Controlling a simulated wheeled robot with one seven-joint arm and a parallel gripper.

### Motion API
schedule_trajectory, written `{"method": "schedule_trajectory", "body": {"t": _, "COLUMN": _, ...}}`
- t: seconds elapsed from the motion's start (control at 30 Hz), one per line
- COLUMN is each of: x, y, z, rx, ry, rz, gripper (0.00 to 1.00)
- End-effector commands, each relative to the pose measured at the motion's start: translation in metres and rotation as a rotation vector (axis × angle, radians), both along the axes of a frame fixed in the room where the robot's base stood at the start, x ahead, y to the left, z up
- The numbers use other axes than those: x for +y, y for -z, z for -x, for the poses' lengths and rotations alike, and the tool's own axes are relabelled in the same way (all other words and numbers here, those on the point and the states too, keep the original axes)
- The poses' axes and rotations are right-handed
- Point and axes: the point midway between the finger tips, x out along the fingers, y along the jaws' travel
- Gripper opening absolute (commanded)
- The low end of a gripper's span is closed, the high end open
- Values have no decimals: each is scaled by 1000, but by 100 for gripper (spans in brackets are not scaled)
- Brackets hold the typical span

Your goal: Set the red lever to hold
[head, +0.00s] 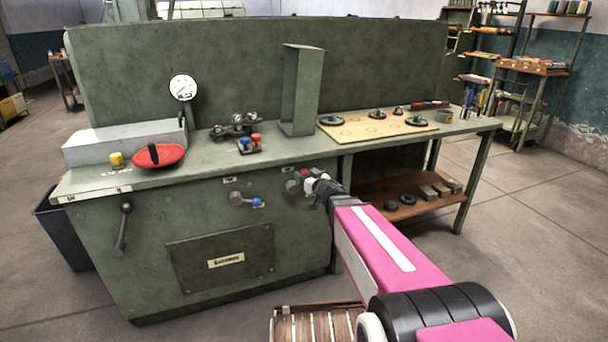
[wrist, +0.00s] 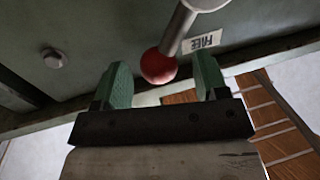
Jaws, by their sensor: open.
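The red lever ends in a red ball knob (wrist: 158,68) on a pale metal shaft (wrist: 178,32). It sits on the green front panel, and the knob also shows small in the head view (head: 304,172). A label reading FREE (wrist: 201,41) lies beside the shaft, upside down in the wrist view. My gripper (wrist: 162,66) is open, with one green finger on each side of the knob. I see gaps at both sides; contact is not visible. No hold mark is readable.
A black handle (head: 122,228) is farther left.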

Motion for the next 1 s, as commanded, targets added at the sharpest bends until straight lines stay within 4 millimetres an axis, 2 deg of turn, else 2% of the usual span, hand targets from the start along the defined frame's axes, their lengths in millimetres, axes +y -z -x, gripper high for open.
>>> {"method": "schedule_trajectory", "body": {"t": 0.03, "x": 4, "y": 1, "z": -9, "rx": 0, "ry": -1, "rz": 0, "gripper": 67}}
{"method": "schedule_trajectory", "body": {"t": 0.13, "x": 7, "y": 0, "z": -15, "rx": 0, "ry": 0, "rz": 0, "gripper": 67}}
{"method": "schedule_trajectory", "body": {"t": 0.43, "x": 8, "y": 0, "z": -16, "rx": 0, "ry": 1, "rz": 0, "gripper": 67}}
{"method": "schedule_trajectory", "body": {"t": 0.63, "x": 8, "y": 0, "z": -16, "rx": 0, "ry": 1, "rz": 1, "gripper": 2}}
{"method": "schedule_trajectory", "body": {"t": 1.0, "x": 4, "y": 4, "z": -18, "rx": 19, "ry": 3, "rz": -51, "gripper": 0}}
